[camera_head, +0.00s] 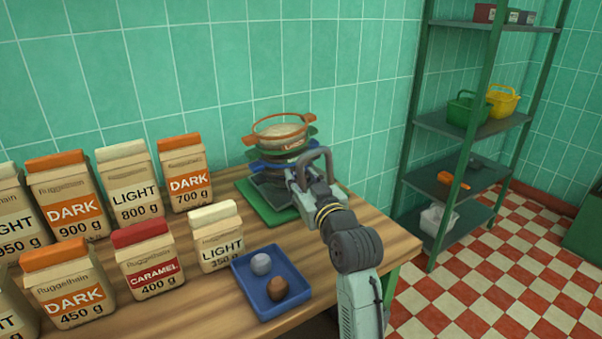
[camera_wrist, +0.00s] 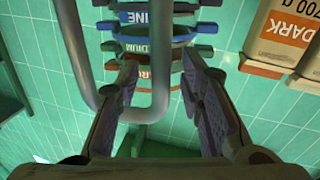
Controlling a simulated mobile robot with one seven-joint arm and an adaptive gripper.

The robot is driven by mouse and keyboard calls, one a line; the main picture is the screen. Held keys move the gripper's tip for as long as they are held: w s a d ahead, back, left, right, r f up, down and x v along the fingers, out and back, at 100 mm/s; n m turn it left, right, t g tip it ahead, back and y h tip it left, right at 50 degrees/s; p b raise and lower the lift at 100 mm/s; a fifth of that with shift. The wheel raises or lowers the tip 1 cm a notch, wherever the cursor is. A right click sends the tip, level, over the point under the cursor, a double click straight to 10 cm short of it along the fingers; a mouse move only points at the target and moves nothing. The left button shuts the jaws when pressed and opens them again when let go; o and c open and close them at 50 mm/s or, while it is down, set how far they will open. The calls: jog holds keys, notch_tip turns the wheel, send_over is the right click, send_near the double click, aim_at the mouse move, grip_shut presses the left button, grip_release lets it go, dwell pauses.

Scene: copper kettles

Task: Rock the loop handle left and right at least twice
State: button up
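The loop handle (camera_head: 327,154) is a thick grey metal loop that arches upright at my gripper, in front of the sieve stack. In the wrist view, which looks upside down, it is a large U-shaped tube (camera_wrist: 161,75). My gripper (camera_wrist: 162,70) is open there, its dark fingers wide apart. One leg of the loop lies between the fingers in the picture, with gaps on both sides. The bend crosses near the left finger; contact is unclear. In the head view my gripper (camera_head: 302,180) is at the loop, its fingertips partly hidden. The handle's base is hidden.
The sieve stack (camera_head: 282,131) stands behind, above a green mat or base (camera_head: 258,207). Several labelled paper bags (camera_head: 132,187) fill the left of the table. A blue tray (camera_head: 245,274) with two lumps lies in front. A green shelf rack (camera_head: 460,128) stands right.

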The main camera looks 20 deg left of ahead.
jog(key=shift+w+a, duration=0.4)
jog(key=shift+w, duration=0.05)
grip_shut()
dwell(0.6)
